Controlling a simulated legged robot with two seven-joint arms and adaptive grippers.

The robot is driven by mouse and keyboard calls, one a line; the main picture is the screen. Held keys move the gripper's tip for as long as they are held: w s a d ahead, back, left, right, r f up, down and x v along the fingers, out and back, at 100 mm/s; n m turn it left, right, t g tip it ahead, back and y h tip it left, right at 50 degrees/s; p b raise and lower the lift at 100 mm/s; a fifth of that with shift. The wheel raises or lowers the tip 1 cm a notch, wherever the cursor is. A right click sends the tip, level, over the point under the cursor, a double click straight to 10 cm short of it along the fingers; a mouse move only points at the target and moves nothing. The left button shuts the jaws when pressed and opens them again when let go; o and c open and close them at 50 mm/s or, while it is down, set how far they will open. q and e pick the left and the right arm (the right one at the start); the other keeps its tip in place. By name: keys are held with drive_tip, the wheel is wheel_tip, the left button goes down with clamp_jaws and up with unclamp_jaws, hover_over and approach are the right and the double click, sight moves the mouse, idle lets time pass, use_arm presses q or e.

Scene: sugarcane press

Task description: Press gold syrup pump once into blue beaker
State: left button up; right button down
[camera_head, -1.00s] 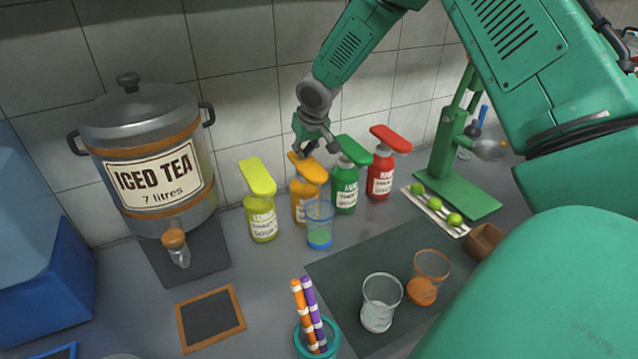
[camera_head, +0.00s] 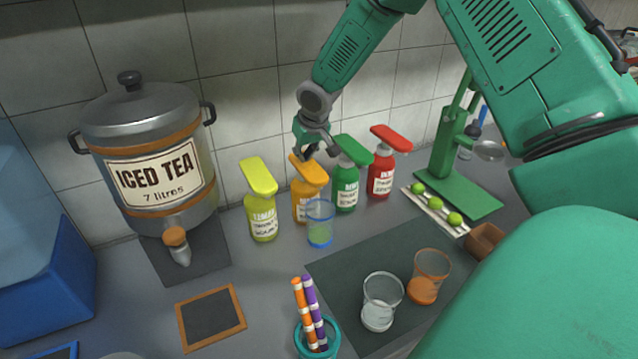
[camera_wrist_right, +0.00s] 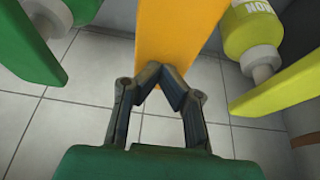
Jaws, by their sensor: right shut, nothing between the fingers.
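The gold syrup pump (camera_head: 311,173) is an orange-gold bottle with a broad flat pump top, standing upright between the yellow and green pumps. The blue beaker (camera_head: 320,222), clear with a blue base, stands in front of it, beneath the front end of its top, and hides part of the bottle. My right gripper (camera_head: 319,153) is at the rear of the gold top. In the right wrist view my right gripper (camera_wrist_right: 166,77) is shut and empty, its fingertips overlapping the gold top (camera_wrist_right: 180,35); I cannot tell whether they touch it. My left gripper is out of view.
A yellow pump (camera_head: 262,212) stands left; green (camera_head: 347,188) and red (camera_head: 382,174) pumps stand right. The iced tea dispenser (camera_head: 152,150) is far left. A green press (camera_head: 455,185), two glasses on a dark mat (camera_head: 345,262) and a straw cup (camera_head: 318,335) are nearby.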

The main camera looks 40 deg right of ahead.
drive_tip(key=shift+r+p, duration=1.6)
drive_tip(key=shift+r, duration=0.4)
wheel_tip(320, 180, up, 6)
drive_tip(key=p, duration=0.4)
drive_tip(key=shift+p, duration=0.3)
